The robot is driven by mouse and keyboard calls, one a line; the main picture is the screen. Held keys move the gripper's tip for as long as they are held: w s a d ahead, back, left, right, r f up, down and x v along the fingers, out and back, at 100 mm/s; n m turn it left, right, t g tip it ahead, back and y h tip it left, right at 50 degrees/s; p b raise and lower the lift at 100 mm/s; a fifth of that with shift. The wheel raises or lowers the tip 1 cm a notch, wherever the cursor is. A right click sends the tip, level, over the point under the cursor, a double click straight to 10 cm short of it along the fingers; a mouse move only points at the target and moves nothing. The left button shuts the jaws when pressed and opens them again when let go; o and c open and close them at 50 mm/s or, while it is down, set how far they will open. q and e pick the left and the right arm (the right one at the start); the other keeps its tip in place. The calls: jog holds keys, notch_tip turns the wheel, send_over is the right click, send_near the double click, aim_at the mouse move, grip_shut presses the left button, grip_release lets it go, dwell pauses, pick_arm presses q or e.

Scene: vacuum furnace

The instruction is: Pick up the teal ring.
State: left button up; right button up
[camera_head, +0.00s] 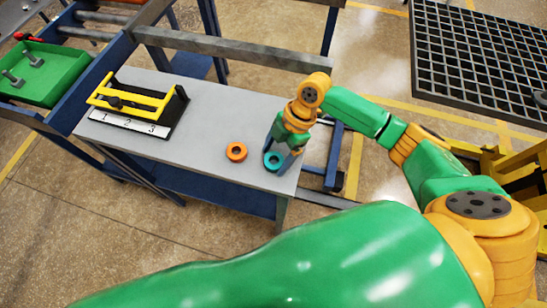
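The teal ring (273,161) lies on the grey table (205,125) near its right end. My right gripper (279,156) comes down over the ring from above, with its fingers apart. One finger is at the ring's upper left and the other at its right side. Part of the ring is hidden by the gripper. I cannot tell whether the fingers touch it. My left gripper is not in view.
An orange ring (236,151) lies on the table just left of the teal ring. A black and yellow rack (150,102) numbered 1, 2, 3 stands at the table's left. A green tray (45,72) is further left. A dark grid (485,55) is at upper right.

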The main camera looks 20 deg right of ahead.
jog(key=shift+s+r, duration=0.2)
jog(key=shift+s, duration=0.1)
jog(key=c, duration=1.1)
grip_shut()
jog(key=shift+w+f, duration=0.1)
jog(key=shift+w, duration=0.1)
